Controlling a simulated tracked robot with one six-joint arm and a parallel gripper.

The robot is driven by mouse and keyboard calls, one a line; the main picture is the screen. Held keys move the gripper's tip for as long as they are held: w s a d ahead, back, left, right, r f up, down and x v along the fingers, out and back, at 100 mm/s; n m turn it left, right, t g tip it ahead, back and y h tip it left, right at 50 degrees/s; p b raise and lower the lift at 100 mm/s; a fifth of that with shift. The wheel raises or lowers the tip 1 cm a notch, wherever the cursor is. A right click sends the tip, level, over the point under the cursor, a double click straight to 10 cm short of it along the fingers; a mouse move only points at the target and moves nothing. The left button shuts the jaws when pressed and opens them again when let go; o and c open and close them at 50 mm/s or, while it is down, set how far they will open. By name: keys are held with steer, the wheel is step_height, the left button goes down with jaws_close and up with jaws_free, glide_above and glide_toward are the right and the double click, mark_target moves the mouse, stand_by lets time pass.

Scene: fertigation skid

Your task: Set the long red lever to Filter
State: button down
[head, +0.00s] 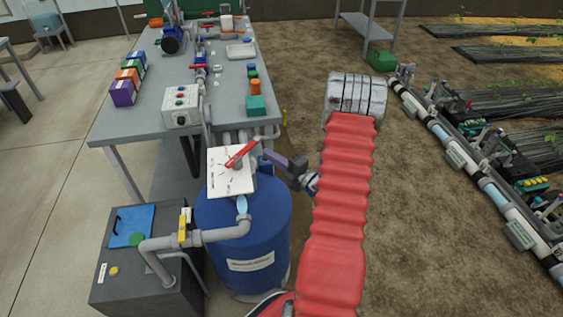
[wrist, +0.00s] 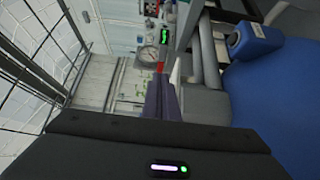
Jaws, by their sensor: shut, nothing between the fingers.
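The long red lever (head: 241,153) lies across a white label plate (head: 217,181) above the blue filter tank (head: 240,230). It slants from lower left to upper right. The plate has dark markings, too small to read. My gripper (head: 265,153) is shut and empty, with its fingertips close to the lever's upper right end; I cannot tell whether they touch. In the wrist view, my dark purple gripper fingers (wrist: 160,92) are together and point at a small red piece of the lever (wrist: 160,67). The rest of the lever is hidden there.
A grey bench (head: 150,112) with a control box (head: 181,105) and coloured boxes stands behind the tank. A grey pipe with a yellow-handled valve (head: 183,226) runs to a dark box (head: 145,270) at left.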

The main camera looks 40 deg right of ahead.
mark_target(254, 145)
steer(key=shift+w, duration=1.6)
steer(key=shift+d, duration=0.15)
steer(key=shift+a, duration=0.25)
steer(key=shift+w, duration=0.15)
steer(key=shift+w+y, duration=0.1)
steer(key=shift+y, duration=0.2)
